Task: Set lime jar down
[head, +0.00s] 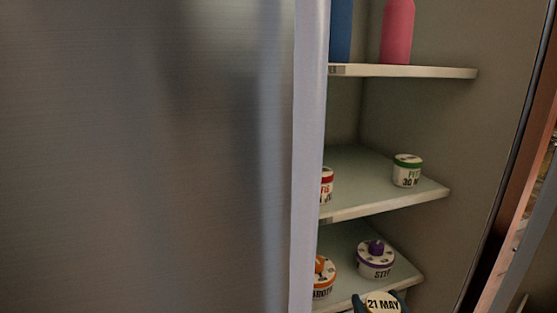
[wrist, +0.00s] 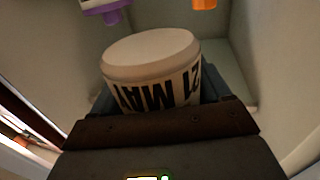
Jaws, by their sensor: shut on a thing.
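The held jar (head: 383,304) is pale with black "21 MAY" lettering and sits at the bottom edge of the head view. Its lower part is cut off there, and I cannot clearly make out a lime colour. In the wrist view the jar (wrist: 152,75) shows a plain pale round face, with its lettering upside down. My gripper (head: 381,302) has its blue fingers on both sides of the jar and is shut on it. The jar is in front of the lowest visible shelf (head: 405,277); I cannot tell whether it touches anything.
A purple-topped jar (head: 376,259) and an orange-topped jar (head: 323,278) stand on that shelf. Above, a green-lidded jar (head: 407,171) and a red-lidded jar (head: 326,185) stand on the middle shelf (head: 385,204). A large grey door (head: 150,150) covers the left side.

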